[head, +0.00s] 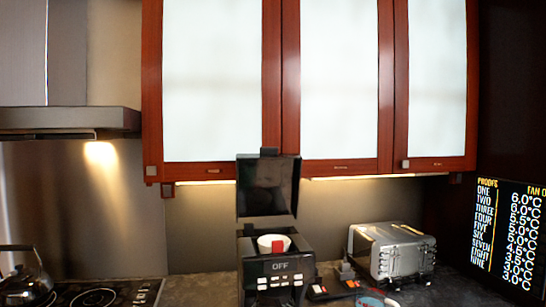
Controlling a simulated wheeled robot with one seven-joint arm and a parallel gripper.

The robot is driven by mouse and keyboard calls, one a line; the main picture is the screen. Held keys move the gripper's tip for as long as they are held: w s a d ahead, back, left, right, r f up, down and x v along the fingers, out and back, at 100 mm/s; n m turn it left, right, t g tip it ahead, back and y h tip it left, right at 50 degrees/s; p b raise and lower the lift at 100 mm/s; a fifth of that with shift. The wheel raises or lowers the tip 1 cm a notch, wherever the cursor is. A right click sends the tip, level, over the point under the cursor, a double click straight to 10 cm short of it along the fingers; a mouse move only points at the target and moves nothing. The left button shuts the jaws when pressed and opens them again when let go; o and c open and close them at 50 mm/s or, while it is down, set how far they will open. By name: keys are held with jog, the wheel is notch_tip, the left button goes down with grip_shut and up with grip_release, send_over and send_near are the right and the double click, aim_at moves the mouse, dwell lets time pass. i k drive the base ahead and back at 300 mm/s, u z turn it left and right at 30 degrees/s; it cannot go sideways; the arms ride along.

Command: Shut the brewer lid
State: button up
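The black brewer (277,281) stands on the counter at the bottom middle of the head view. Its dark lid (268,187) is raised, standing roughly upright above the back of the body. A white round basket or cup (273,243) with a red part on its front shows in the open top. The front panel reads "OFF" above rows of light buttons. The brewer's lower part is cut off by the frame edge. My gripper is not in this view.
A silver toaster (392,251) stands to the right of the brewer, with small dark and red items between them. A kettle (25,278) and cooktop (105,293) are at left. Cabinets (335,168) hang above, close over the raised lid. A display panel (511,240) is far right.

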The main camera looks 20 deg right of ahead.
aim_at(268, 182)
jog(key=k, duration=0.6)
jog(key=u, duration=0.6)
jog(key=i, duration=1.4)
jog(key=z, duration=0.5)
